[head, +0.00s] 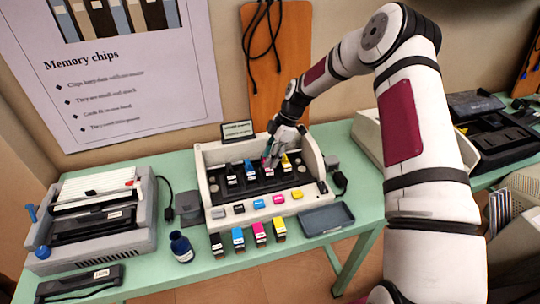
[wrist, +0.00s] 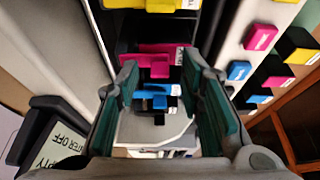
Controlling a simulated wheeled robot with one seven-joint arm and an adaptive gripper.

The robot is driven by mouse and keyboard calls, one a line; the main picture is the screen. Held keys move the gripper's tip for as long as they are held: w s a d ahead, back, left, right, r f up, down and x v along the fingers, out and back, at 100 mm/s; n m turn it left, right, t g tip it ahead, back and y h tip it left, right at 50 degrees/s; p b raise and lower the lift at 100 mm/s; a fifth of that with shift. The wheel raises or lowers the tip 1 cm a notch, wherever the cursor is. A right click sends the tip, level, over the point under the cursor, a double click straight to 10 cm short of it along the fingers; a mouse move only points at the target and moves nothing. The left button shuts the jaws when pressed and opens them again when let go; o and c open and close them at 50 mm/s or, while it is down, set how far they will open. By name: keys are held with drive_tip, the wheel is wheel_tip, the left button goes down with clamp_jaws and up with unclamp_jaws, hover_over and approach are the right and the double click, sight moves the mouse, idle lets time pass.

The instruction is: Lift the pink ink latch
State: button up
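The pink ink latch (wrist: 146,62) is in the wrist view, between a yellow latch (wrist: 150,5) and a blue latch (wrist: 157,94) in the printer's ink bay. My gripper (wrist: 161,72) is open, with its two green-padded fingers on either side. The pink latch lies between or just beyond the fingertips; I cannot tell whether they touch it. In the head view, my gripper (head: 270,156) is low over the printer (head: 207,194) and partly hides the pink latch.
Coloured buttons (head: 278,199) line the printer's front, and several loose cartridges (head: 259,234) stand before it. A grey tray (head: 327,219) and an ink bottle (head: 181,247) flank them. Another machine (head: 95,215) stands left. A small sign (head: 237,130) stands behind the bay.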

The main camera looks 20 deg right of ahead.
clamp_jaws()
